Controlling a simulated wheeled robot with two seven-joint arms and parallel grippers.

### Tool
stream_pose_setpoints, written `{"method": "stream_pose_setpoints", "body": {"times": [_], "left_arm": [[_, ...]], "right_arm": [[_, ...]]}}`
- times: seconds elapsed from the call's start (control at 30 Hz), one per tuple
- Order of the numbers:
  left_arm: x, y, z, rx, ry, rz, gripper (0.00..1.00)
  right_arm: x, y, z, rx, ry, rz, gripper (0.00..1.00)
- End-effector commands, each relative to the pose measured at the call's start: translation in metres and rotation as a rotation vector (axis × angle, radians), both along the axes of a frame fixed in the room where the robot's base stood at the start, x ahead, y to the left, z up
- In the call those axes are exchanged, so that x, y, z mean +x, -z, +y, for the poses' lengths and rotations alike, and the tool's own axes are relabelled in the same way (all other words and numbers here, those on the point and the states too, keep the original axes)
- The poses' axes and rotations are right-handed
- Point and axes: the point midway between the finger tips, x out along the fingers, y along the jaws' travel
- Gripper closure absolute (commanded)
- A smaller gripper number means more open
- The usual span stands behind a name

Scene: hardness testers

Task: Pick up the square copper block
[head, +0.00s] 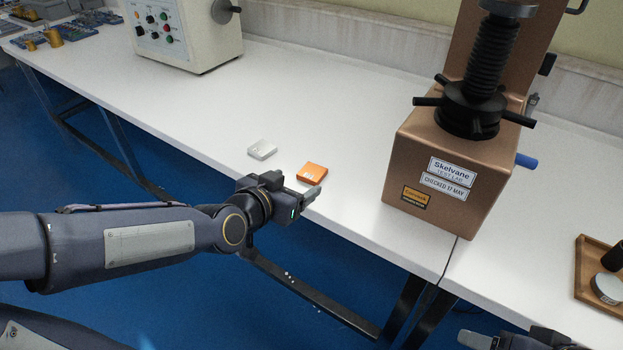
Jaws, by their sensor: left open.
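The square copper block (313,171) is orange, with a small pale mark on its front face. It lies flat on the white table near the front edge. My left gripper (294,187) comes in from the left and is open and empty. It is just in front of the block in the picture, at the table's front edge. Its fingers point right, and one fingertip lies close below the block; whether they touch cannot be told. My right gripper (480,340) shows only in part at the bottom right, and its jaws cannot be made out.
A silver-grey block (262,149) lies just left of the copper one. A large copper-coloured hardness tester (435,175) stands to the right, with a wooden tray (583,268) beyond it. A cream machine (195,30) stands at the back left.

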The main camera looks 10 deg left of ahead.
Motion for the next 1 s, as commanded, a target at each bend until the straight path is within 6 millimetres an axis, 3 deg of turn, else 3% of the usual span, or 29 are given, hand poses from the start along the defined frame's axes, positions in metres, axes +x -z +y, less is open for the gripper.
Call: {"method": "stream_pose_setpoints", "body": {"times": [0.5, 0.77, 1.0], "left_arm": [[0.052, 0.025, -0.012, -0.002, 0.000, 0.004, 0.27], [0.054, 0.025, -0.012, -0.001, -0.001, 0.001, 0.27], [0.054, 0.025, -0.012, -0.001, -0.001, 0.001, 0.57]], "right_arm": [[0.000, 0.009, 0.000, 0.000, 0.000, 0.000, 0.35], [0.000, 0.009, 0.000, 0.000, 0.000, 0.000, 0.35], [0.000, 0.009, 0.000, 0.000, 0.000, 0.000, 0.35]]}}
